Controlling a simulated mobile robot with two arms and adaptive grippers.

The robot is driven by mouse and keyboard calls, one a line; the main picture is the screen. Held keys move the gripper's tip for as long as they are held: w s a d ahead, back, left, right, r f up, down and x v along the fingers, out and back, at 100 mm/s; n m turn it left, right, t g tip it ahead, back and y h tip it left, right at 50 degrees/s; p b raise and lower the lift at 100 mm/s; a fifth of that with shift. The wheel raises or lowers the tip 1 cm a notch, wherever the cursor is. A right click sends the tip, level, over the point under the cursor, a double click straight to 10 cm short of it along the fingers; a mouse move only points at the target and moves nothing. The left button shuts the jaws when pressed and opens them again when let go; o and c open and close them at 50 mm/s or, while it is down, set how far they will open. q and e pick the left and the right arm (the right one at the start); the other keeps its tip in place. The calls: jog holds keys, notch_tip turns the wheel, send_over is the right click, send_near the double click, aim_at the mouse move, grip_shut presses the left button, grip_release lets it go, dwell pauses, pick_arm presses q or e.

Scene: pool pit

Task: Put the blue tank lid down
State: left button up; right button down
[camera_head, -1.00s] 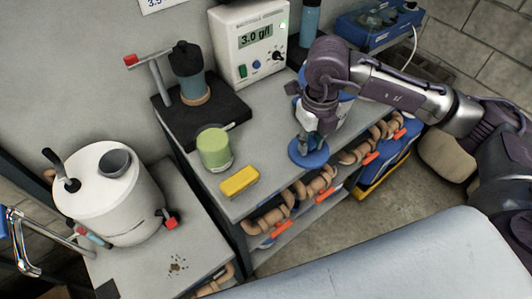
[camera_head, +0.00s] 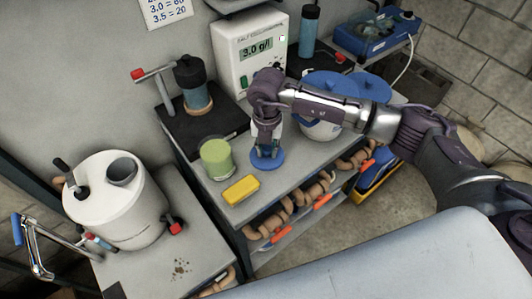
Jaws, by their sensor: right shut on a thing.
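The blue tank lid (camera_head: 267,160) is a small round disc with an upright part at its middle. My right gripper (camera_head: 267,148) points down and is shut on this upright part. The lid is at the grey bench top (camera_head: 230,208), just right of the green-topped jar (camera_head: 216,158) and behind the yellow block (camera_head: 241,189). I cannot tell whether its underside touches the bench. A white tank (camera_head: 318,130) with blue parts on top stands behind my right forearm, which hides much of it. My left gripper is not in view.
A black stand with a dark cylinder (camera_head: 193,85) and the white meter reading 3.0 g/l (camera_head: 251,50) stand at the back. Pipes with orange handles (camera_head: 280,218) fill the shelf below. A white drum (camera_head: 113,202) stands on the left bench. Bench room around the lid is narrow.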

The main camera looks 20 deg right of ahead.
aim_at(266, 158)
notch_tip(266, 158, down, 4)
jog(key=shift+w+a+r+p, duration=0.1)
jog(key=shift+r+p, duration=0.05)
jog(key=shift+p, duration=0.7)
jog(key=shift+f, duration=0.2)
jog(key=shift+f, duration=0.1)
jog(key=shift+f+b, duration=0.15)
jog(key=shift+b, duration=0.15)
jog(key=c, duration=0.9)
grip_release()
